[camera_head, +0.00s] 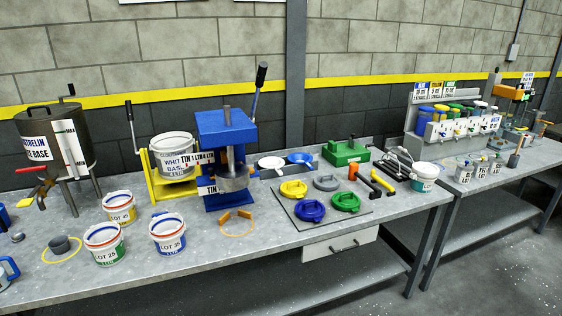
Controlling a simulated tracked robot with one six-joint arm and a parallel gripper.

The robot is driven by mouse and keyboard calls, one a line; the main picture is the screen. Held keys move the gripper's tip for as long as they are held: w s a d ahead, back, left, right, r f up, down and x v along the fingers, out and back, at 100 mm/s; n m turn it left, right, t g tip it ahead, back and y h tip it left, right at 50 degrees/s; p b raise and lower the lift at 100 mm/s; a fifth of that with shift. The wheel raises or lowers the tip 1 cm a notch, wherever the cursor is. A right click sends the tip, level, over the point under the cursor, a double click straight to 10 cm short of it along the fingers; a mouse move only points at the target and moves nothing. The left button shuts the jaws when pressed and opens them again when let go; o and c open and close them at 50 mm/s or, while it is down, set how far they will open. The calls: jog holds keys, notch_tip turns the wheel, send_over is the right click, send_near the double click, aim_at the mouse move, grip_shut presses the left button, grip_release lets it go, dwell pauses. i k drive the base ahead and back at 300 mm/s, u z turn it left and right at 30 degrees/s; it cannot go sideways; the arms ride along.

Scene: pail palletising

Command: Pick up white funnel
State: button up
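A white round piece (271,162), which looks like the white funnel, lies on a dark tray (268,173) at the back of the near workbench. It is small in the view, so its exact shape is hard to tell. A blue round piece of similar form (300,158) lies just to its right on the same tray. The blue press stands to the left of the white piece and the green box to the right. My gripper is not in view.
A blue press (226,160) with a raised lever stands left of the tray. A green box (345,152) stands to the right. Coloured lids (311,210) lie on a dark mat in front. Several pails (167,232) stand at the left. The front right bench edge is clear.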

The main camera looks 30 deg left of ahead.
aim_at(276, 163)
jog(key=i, duration=0.85)
jog(key=u, duration=2.15)
jog(key=i, duration=1.1)
jog(key=u, duration=0.05)
